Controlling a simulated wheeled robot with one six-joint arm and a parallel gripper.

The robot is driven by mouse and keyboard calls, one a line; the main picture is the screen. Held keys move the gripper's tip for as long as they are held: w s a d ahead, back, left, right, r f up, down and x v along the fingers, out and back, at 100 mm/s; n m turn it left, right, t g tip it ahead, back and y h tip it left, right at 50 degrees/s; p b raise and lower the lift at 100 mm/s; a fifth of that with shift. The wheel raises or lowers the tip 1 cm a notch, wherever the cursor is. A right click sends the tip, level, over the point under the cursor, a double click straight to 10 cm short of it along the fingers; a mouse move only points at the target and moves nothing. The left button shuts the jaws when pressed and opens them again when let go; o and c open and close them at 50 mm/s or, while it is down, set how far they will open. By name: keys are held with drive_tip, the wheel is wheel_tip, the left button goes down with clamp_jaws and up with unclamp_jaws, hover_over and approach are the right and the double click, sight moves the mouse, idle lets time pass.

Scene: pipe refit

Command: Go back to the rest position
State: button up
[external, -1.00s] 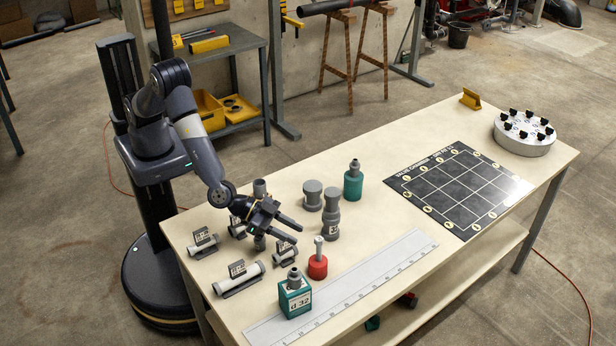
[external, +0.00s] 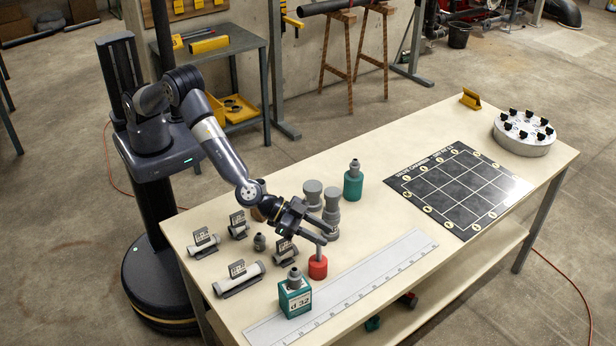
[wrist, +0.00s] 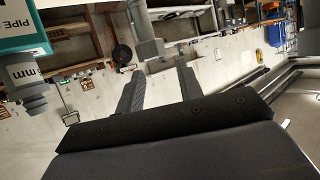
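My gripper (external: 325,232) is over the near left half of the table, tilted down to the right. Its two fingers are apart, with nothing visible between them, and they also show parted in the wrist view (wrist: 160,90). In the external view the fingers overlap the grey pin of a red-based piece (external: 318,268); I cannot tell if they touch it. The grey stacked fitting (external: 332,212) is just behind the fingers. My arm reaches forward over the table, bent at the elbow.
The table (external: 380,150) holds a teal block (external: 295,298), a teal bottle-like piece (external: 353,182), labelled pipe pieces (external: 238,280), a long ruler (external: 350,285), a black grid board (external: 460,190) and a round grey holder (external: 524,135). The table is bare between teal bottle and yellow bracket (external: 470,99).

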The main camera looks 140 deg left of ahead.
wheel_tip(320, 180, up, 10)
drive_tip(key=d+n+g+y+b, duration=0.2)
drive_tip(key=d+b, duration=1.5)
drive_tip(key=d, duration=0.3)
drive_tip(key=shift+w+d+n, duration=0.2)
drive_tip(key=shift+d+n, duration=0.1)
idle(1.0)
